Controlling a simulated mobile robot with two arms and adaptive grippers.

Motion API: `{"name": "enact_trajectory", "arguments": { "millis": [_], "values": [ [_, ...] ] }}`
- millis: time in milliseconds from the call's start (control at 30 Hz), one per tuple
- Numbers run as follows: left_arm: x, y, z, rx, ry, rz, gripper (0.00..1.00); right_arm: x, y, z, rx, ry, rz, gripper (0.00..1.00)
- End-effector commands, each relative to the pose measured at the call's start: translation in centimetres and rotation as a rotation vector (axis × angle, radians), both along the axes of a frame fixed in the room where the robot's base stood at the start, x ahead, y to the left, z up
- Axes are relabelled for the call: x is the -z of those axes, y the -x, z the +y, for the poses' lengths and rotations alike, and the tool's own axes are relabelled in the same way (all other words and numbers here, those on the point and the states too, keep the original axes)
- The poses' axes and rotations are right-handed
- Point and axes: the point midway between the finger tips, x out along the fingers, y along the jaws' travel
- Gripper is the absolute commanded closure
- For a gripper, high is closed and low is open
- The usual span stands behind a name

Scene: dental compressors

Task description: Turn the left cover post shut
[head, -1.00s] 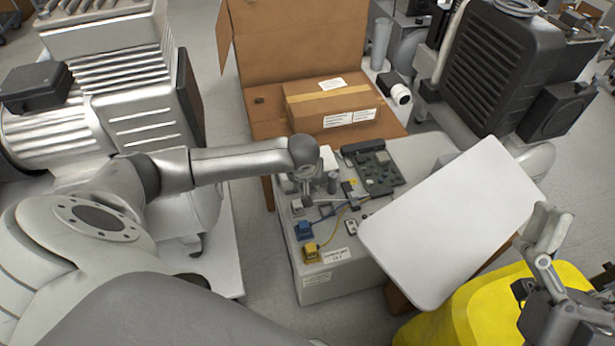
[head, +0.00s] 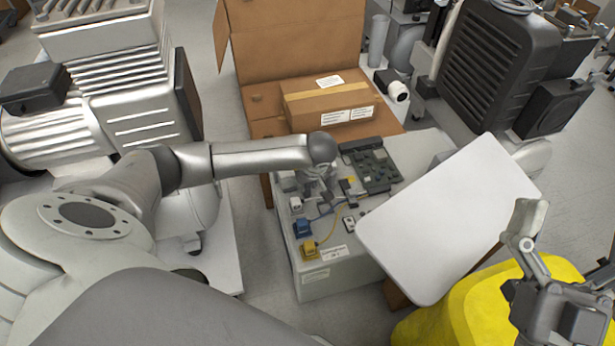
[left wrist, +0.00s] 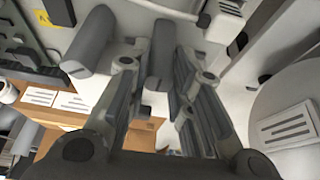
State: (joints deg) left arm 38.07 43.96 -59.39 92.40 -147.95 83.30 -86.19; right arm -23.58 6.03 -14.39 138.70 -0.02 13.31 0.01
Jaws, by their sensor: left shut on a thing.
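The left cover post (left wrist: 159,58) is a dark grey rounded cylinder in the left wrist view, standing between the fingers of my left gripper (left wrist: 157,70). The gripper is shut on it. A second dark grey post (left wrist: 92,42) stands beside it in that view, outside the fingers. In the head view my left gripper (head: 319,186) points down at the pale control unit (head: 345,277), and its fingers and the held post are hard to make out. My right gripper (head: 527,248) is at the lower right, away from the unit; its jaw opening is unclear.
A green circuit board (head: 372,166), a blue connector (head: 302,228) and a yellow connector (head: 309,249) sit on the unit. A tilted white panel (head: 450,220) covers its right side. A cardboard box (head: 330,105) stands behind. A yellow object (head: 440,322) is at lower right.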

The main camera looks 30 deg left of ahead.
Motion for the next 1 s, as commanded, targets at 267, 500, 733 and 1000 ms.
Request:
{"name": "enact_trajectory", "arguments": {
  "millis": [267,500,733,1000],
  "values": [
    [0.0,0.0,0.1,-0.001,-0.001,0.000,0.75,0.0,0.0,0.0,0.000,0.000,0.001,0.00],
    [0.0,0.0,0.0,0.000,-0.001,-0.001,0.57,0.0,0.0,0.0,0.000,0.000,0.001,0.00],
    [-0.1,0.0,0.0,0.001,0.000,0.000,0.57,0.0,0.1,0.0,-0.001,0.000,0.002,0.00],
    [-3.5,0.8,-1.1,0.004,0.000,-0.005,0.57,0.0,0.0,0.0,-0.001,0.000,0.001,0.00]
  ]
}}
